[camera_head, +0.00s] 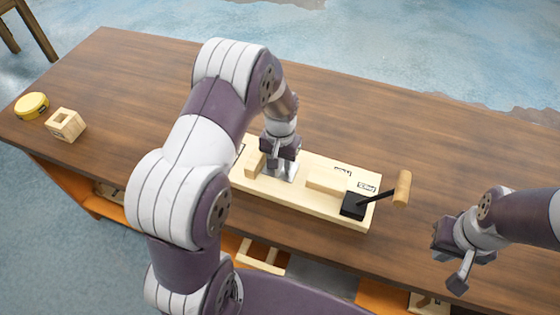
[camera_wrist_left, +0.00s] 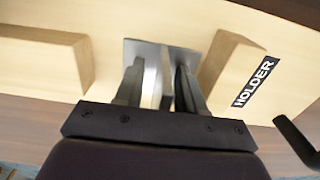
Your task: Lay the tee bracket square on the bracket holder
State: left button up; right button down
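The tee bracket, a grey metal piece with a flat plate (camera_head: 291,169) and an upright web, sits on the bracket holder (camera_head: 310,199), a pale wooden board with raised blocks. In the left wrist view, the bracket's plate (camera_wrist_left: 145,51) lies between two blocks, close to the right one. My left gripper (camera_head: 279,163) is down over the bracket. Its fingers (camera_wrist_left: 162,75) stand on either side of the web, with a visible gap at the left finger. The gripper hides part of the bracket. My right gripper (camera_head: 447,262) is open and empty, off to the right.
A black clamp base (camera_head: 353,205) with a wooden handle (camera_head: 402,188) stands at the board's right end. A yellow round item (camera_head: 32,105) and a hollow wooden block (camera_head: 66,125) are at the table's left. The table behind the board is clear.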

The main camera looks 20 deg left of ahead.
pick_arm(q)
jog(key=shift+w+r, duration=0.1)
jog(key=shift+r, duration=0.25)
notch_tip(320, 180, up, 11)
jog(key=shift+f, duration=0.1)
jog(key=shift+d+r, duration=0.1)
jog(key=shift+r, duration=0.25)
jog(key=s+d+t, duration=0.1)
jog(key=s+d, duration=0.1)
jog(key=s, duration=1.2)
jog(key=shift+s+d+f+t, duration=0.25)
jog(key=shift+d+f+t, duration=0.05)
jog(key=shift+d+f, duration=0.1)
